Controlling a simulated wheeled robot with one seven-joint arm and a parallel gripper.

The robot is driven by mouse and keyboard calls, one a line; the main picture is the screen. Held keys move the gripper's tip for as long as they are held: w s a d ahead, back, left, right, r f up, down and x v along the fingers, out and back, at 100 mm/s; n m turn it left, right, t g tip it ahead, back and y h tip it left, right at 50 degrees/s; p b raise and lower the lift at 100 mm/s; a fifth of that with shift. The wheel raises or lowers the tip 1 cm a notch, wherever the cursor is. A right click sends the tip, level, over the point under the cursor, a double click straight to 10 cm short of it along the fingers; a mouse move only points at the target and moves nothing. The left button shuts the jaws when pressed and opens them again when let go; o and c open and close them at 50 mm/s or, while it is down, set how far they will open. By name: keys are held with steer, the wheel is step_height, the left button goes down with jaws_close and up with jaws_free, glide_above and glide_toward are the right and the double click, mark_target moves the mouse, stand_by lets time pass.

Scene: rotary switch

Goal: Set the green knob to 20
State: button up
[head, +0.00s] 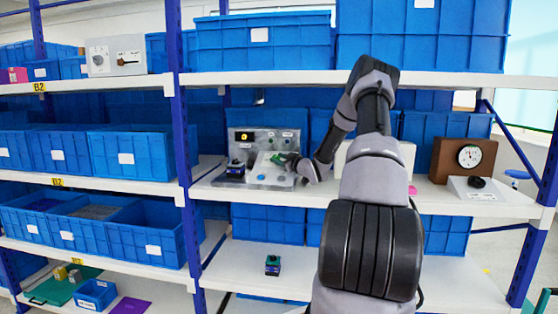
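The grey control panel (262,184) stands on the middle shelf, with a sloped front and an upright back part. A small dark display (244,137) on it shows a yellow figure that looks like 0. A small green patch (279,158) on the sloped face, just left of my gripper, looks like the green knob, but it is tiny and partly covered. My gripper (294,163) is at the panel's upper right, at or very near this green patch. Whether it touches is too small to tell. Its fingers are too small to show a gap.
A dark knob block (236,168) sits at the panel's left, and a blue knob (261,177) is low on its face. A brown clock box (461,160) and a white box with a black knob (478,187) stand right. Blue shelf posts (180,120) and bins (132,152) flank the panel.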

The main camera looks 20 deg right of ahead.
jaws_close()
steer(key=shift+d+n+y, duration=0.15)
steer(key=shift+n+y, duration=0.15)
steer(key=n+g+y, duration=0.2)
steer(key=n+y, duration=0.1)
steer(key=shift+w+d, duration=0.15)
steer(key=shift+d, duration=0.15)
steer(key=n+g+y, duration=0.1)
steer(key=n+g, duration=0.1)
steer(key=n+g+y, duration=0.1)
steer(key=g, duration=0.1)
steer(key=n+g+y, duration=0.2)
steer(key=shift+w+d+r+n, duration=0.25)
steer(key=shift+w+d+n, duration=0.05)
steer(key=shift+g+y, duration=0.3)
steer(key=o, duration=0.9)
jaws_free()
steer(key=shift+c, duration=0.2)
